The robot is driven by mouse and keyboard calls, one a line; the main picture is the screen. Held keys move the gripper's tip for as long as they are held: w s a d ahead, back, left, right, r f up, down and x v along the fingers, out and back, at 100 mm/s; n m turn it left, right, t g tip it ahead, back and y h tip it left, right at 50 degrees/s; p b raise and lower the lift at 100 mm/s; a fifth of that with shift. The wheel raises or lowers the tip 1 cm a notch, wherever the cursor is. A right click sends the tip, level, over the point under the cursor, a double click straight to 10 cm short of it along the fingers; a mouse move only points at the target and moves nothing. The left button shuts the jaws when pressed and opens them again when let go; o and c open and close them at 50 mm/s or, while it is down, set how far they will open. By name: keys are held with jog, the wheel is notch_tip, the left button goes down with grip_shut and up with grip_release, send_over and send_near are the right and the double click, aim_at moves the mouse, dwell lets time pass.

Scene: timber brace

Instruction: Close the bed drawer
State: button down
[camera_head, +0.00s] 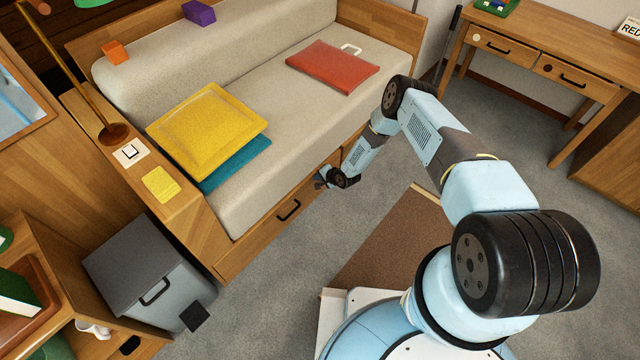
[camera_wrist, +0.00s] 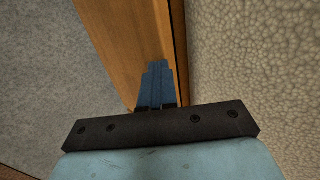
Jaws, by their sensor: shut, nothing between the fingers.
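The wooden bed drawer (camera_head: 268,232), with a black bar handle (camera_head: 289,210), is low in the front of the bed, under the grey seat cushion. Its front looks nearly level with the bed frame; I cannot tell how far it stands out. My gripper (camera_head: 320,179) is low at the bed front, to the right of the handle. In the wrist view my gripper (camera_wrist: 157,75) has its blue fingers together and empty, over a wooden panel (camera_wrist: 125,40). A dark narrow gap runs between that panel and the cushion side. Whether the fingertips touch the wood is unclear.
Grey carpet (camera_head: 270,290) lies free before the bed, with a brown mat (camera_head: 390,240) nearer me. A grey lidded bin (camera_head: 150,270) stands at the left end of the bed. A wooden desk (camera_head: 540,65) stands at the right.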

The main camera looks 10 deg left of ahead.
jog(key=shift+s+a+r, duration=0.1)
jog(key=shift+s+a, duration=0.05)
jog(key=shift+a, duration=0.45)
jog(key=s+d+r, duration=0.6)
jog(key=d, duration=0.4)
jog(key=shift+d+r, duration=0.25)
jog(key=shift+r, duration=0.1)
